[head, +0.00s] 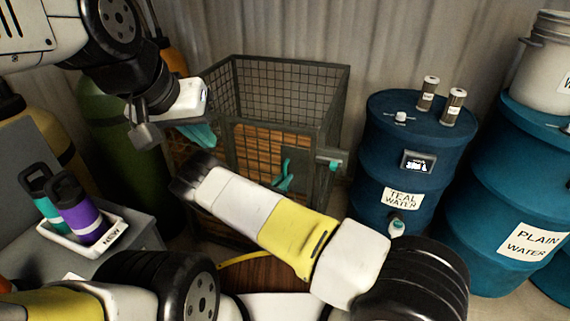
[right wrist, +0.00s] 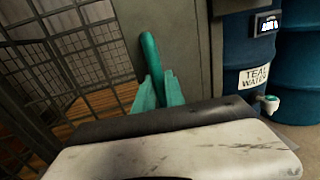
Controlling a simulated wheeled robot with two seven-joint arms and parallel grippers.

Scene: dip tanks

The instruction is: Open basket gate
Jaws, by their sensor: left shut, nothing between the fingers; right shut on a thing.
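The basket (head: 290,66) is a dark wire-mesh cage with a grey frame, standing in the middle of the head view. On its front is a teal upright handle (head: 286,168), also in the right wrist view (right wrist: 151,52) beside a grey frame panel. My right gripper (head: 281,184) has its teal fingers shut on this handle; my forearm hides most of the hand in the head view. The fingers also show in the right wrist view (right wrist: 155,92). My left gripper (head: 203,136) is shut and empty, near the basket's left front corner. I cannot tell whether the gate is ajar.
A grey latch plate (head: 327,155) with a teal tip sits on the basket's right front. The teal water barrel (head: 400,165) and plain water barrel (head: 485,205) stand right. A white tray (head: 88,246) with two bottles is at left. Gas cylinders stand behind it.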

